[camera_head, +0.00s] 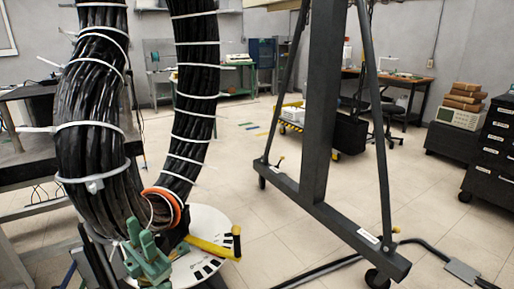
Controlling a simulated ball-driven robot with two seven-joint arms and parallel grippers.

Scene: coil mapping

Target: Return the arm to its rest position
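A green, jaw-like part (148,260) shows at the bottom left, in front of the thick black cable bundle (90,150). I cannot make out for sure whether it belongs to my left gripper, and I see no clear fingertips or held object. A yellow bar with black ends (212,247) lies just right of it, over a white disc with black marks (208,224). My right gripper does not show.
White ties band the cable bundle, which curves up to a second length (197,90); an orange ring (165,203) sits near its bend. A dark wheeled gantry frame (318,110) stands at centre right. Drawers (492,150) stand far right.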

